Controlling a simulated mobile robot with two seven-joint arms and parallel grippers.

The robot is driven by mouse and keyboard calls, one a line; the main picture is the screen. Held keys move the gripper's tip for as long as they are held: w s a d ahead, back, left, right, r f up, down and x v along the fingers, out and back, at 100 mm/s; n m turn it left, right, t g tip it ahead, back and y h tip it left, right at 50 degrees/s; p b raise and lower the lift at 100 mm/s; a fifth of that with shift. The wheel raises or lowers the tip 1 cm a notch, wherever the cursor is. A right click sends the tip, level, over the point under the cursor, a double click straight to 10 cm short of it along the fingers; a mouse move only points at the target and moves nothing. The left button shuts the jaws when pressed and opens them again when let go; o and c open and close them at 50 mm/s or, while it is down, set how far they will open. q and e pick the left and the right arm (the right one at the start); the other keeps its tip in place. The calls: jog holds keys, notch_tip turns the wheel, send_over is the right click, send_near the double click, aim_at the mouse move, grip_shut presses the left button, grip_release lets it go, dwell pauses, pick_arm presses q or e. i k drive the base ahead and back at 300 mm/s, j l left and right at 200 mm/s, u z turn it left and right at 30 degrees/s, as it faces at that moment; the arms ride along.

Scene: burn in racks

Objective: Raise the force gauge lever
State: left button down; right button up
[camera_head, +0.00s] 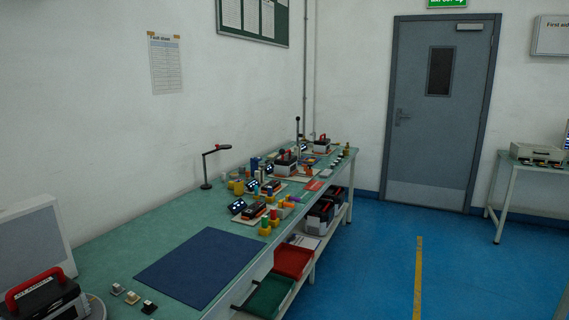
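No gripper of mine shows in the head view. Several small test stations stand in a row along the far part of the green bench (110,243). At the far end a thin upright rod with a dark knob (297,120) rises above the stations; it may be the force gauge lever, but it is too small to tell. Close to it stands a grey unit with a red top (321,145), and nearer a similar dark and grey unit (285,163). Whether any lever is up or down cannot be made out.
A blue mat (200,266) lies on the near bench, with a black lamp (207,170) behind it. A red-handled case (45,295) is at the near left. Red (293,261) and green (270,297) bins sit below. The blue floor (380,265) to the right is clear.

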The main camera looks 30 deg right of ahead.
aim_at(282, 151)
jog(key=i+l, duration=0.1)
jog(key=l, duration=0.3)
jog(key=i+l+z, duration=0.1)
jog(key=l, duration=0.3)
jog(key=i+l+z, duration=0.1)
jog(key=l, duration=0.25)
jog(key=i+l, duration=0.2)
jog(key=l, duration=0.2)
jog(key=i+l+z, duration=0.1)
jog(key=l, duration=0.25)
jog(key=i+l, duration=0.2)
jog(key=l, duration=0.2)
jog(key=i+l+z, duration=0.15)
jog(key=l, duration=0.2)
jog(key=i+l+u, duration=0.2)
jog(key=i+l, duration=0.85)
jog(key=l, duration=0.1)
